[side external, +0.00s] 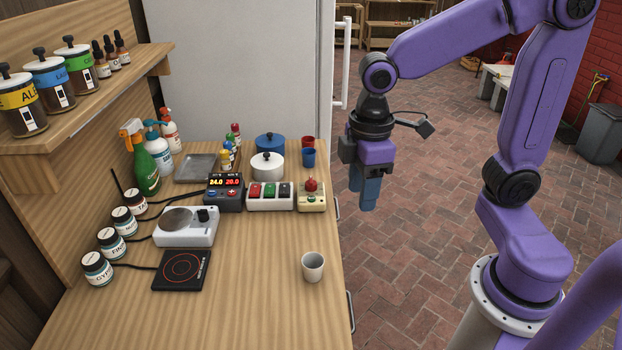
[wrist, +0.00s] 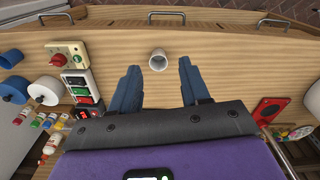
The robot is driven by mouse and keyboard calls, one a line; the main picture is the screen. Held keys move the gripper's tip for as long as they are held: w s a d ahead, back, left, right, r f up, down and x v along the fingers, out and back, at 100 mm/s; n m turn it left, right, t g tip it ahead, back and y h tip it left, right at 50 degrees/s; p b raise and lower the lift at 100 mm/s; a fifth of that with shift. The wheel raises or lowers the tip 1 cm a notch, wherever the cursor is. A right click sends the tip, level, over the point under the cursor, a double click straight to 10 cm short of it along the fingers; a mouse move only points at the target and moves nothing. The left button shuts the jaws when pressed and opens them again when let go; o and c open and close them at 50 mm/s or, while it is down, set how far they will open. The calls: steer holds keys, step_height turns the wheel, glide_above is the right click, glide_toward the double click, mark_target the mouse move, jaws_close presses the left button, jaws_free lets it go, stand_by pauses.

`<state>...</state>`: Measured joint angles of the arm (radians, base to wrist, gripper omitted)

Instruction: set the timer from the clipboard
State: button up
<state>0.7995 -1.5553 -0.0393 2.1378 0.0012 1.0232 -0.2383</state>
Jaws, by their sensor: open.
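I cannot make out a clipboard in either view. No device is clearly marked as a timer. A dark controller (side external: 223,192) shows lit digits, about 24.0 and 20.0, with blue and red buttons below. Right of it stand a white switch box (side external: 269,205) with red, green and dark switches and a cream box (side external: 311,202) with a red knob. In the wrist view, the switch box (wrist: 80,88) and cream box (wrist: 66,56) are at the left. My gripper (side external: 369,193) is open and empty, raised beyond the bench's right edge; its fingers (wrist: 159,65) point toward the bench in the wrist view.
A white cup (side external: 313,266) stands alone near the bench's right edge. A scale (side external: 186,227), a black hotplate (side external: 181,270) and several labelled jars are at the left. Pots (side external: 267,165), cups and spray bottles stand behind. The front middle of the bench (side external: 250,285) is clear.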

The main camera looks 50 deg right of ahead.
steer(key=w+d+m, duration=0.1)
steer(key=w+d, duration=0.3)
steer(key=w, duration=1.1)
steer(key=m, duration=0.1)
glide_above(311, 179)
step_height(311, 179, down, 17)
steer(key=shift+s+f, duration=0.1)
steer(key=c, duration=0.8)
